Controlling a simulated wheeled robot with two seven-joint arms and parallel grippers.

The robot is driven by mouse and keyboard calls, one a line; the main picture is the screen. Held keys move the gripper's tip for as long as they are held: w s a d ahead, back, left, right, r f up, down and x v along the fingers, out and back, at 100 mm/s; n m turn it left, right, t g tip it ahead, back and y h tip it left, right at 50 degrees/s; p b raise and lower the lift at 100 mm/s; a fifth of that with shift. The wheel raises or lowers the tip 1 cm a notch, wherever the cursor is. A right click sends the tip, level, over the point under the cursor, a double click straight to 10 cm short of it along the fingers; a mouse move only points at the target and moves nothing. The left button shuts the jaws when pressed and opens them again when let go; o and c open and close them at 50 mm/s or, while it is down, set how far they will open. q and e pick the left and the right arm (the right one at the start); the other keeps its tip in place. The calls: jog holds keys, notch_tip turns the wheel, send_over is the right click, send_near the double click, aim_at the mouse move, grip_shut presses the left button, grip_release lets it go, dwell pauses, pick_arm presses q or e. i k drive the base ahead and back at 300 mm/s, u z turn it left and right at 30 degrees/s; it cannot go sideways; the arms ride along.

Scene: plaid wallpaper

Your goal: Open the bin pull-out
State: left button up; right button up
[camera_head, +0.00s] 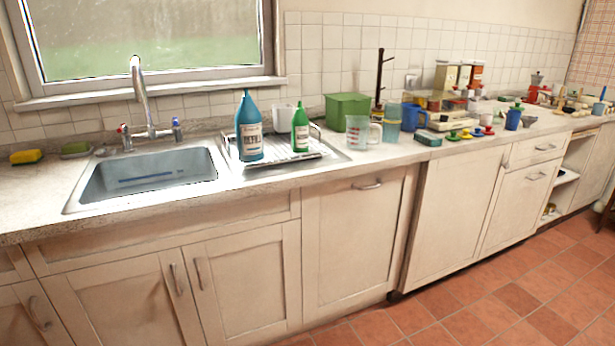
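A tall cream front (352,250) with one horizontal metal handle (367,185) near its top stands right of the sink cupboard; it looks like the bin pull-out, and it is closed flush. No bin shows. Neither of my grippers is in view.
Sink cupboard doors (240,280) at the left are closed. The counter above holds a sink (150,175), a blue bottle (249,128), a green box (347,108) and many small items. The tiled floor (480,300) in front is clear.

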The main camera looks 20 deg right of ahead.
aim_at(355, 229)
jog(key=u, duration=0.2)
jog(key=i, duration=1)
jog(key=z, duration=0.95)
jog(key=i, duration=1.05)
jog(key=z, duration=0.2)
